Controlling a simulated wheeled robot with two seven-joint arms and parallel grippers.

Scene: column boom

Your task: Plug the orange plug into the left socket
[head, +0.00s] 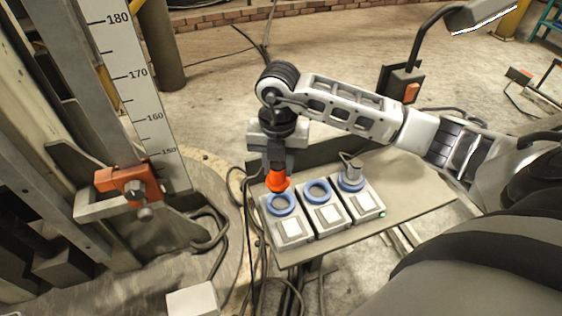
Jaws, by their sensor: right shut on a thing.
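My right gripper (277,166) points down and is shut on the orange plug (277,182). The plug is upright and shows just above and behind the blue ring of the left socket (282,204) in the head view. The ring's opening is visible and empty; I cannot tell the exact height of the plug over it. The middle socket (317,191) is also empty. The right socket (353,186) has a grey plug (350,168) standing in it. My left gripper is not in view.
The sockets sit on white-and-grey boxes on a small tabletop (420,190), bare at the right. A green light (382,214) glows by the right box. A column with a scale (140,85) and an orange clamp (130,183) stands at left. Cables hang beside the table.

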